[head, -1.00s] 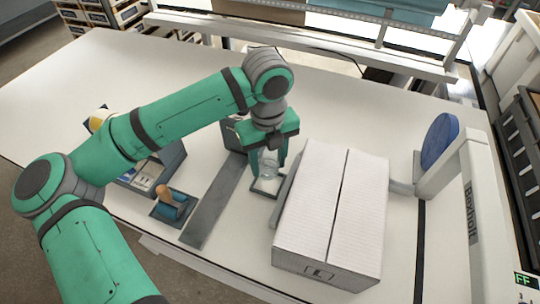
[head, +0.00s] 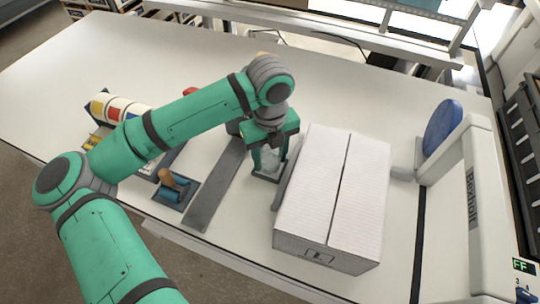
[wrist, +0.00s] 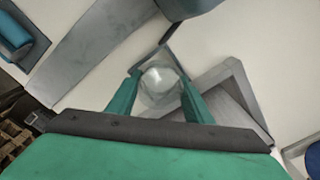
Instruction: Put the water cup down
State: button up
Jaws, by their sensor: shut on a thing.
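My gripper (wrist: 160,92) is shut on the clear water cup (wrist: 160,82), with one green finger on each side of it. The cup looks round and see-through in the wrist view. In the head view my gripper (head: 268,158) points down just left of the large white box, and the cup is mostly hidden between the fingers. A small dark square frame or tray (wrist: 176,50) shows around and behind the cup. I cannot tell whether the cup's base touches it.
The white box (head: 330,200) stands close to the right of my gripper. A scale-like stand with a blue disc (head: 442,128) is at right.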

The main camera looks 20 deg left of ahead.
jog(key=shift+s+f, duration=0.1)
jog(key=shift+f, duration=1)
dwell(0.4)
jog(key=o, duration=1.2)
notch_tip(320, 180, up, 13)
jog(key=shift+d+f, duration=0.15)
jog(key=shift+f, duration=0.05)
